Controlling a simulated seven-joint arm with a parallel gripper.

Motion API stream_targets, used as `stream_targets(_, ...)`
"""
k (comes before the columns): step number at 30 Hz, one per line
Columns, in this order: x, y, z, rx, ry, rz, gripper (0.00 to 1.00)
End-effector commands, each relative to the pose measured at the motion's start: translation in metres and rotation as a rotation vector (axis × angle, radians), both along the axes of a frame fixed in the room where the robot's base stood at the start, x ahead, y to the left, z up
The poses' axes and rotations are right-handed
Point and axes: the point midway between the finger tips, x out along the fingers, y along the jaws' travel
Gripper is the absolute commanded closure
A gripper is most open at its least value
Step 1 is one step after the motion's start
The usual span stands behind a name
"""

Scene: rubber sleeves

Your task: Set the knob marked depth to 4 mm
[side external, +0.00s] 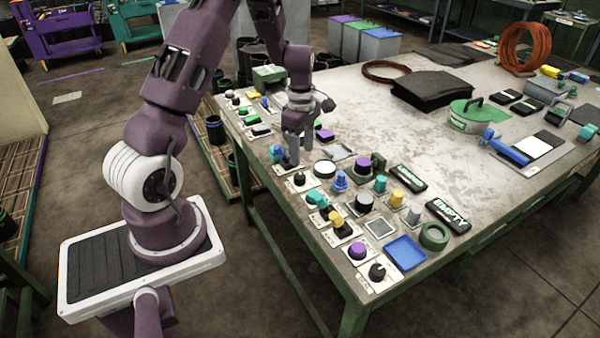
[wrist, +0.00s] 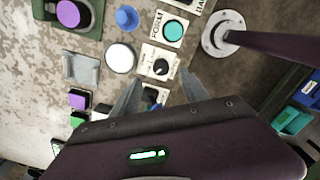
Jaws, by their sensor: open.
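My gripper (side external: 291,155) is open and points down over the near left row of controls in the side view. In the wrist view its two fingertips (wrist: 160,84) are apart. A black knob with a pale pointer mark (wrist: 159,67) on a white plate lies just beyond the gap between them. I see no contact with it. In the side view a black knob (side external: 299,179) on a pale plate stands close to the fingers. I cannot read a depth label or a 4 mm mark. Another dark control (wrist: 151,96) is partly hidden between the fingers.
A white round cap (wrist: 121,58), a teal button (wrist: 173,30) and a blue knob (wrist: 127,17) stand close by. More controls line the table edge, including another black knob (side external: 377,271). A blue tray (side external: 405,252) lies at the near corner. The table's middle (side external: 350,110) is mostly clear.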

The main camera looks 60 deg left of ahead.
Motion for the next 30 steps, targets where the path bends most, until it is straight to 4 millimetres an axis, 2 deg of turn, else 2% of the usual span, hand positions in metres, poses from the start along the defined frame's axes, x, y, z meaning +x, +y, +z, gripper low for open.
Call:
stream_targets(3, -0.003, 0.009, -0.02, -0.002, 0.018, 0.065, 0.47)
stream_targets(12, -0.003, 0.008, -0.073, -0.003, 0.02, 0.062, 0.47)
stream_targets(16, -0.003, 0.007, -0.084, -0.002, 0.018, 0.061, 0.47)
stream_targets(23, -0.002, 0.007, -0.085, -0.002, 0.017, 0.06, 0.47)
stream_targets(30, -0.002, 0.007, -0.085, -0.002, 0.017, 0.059, 0.92)
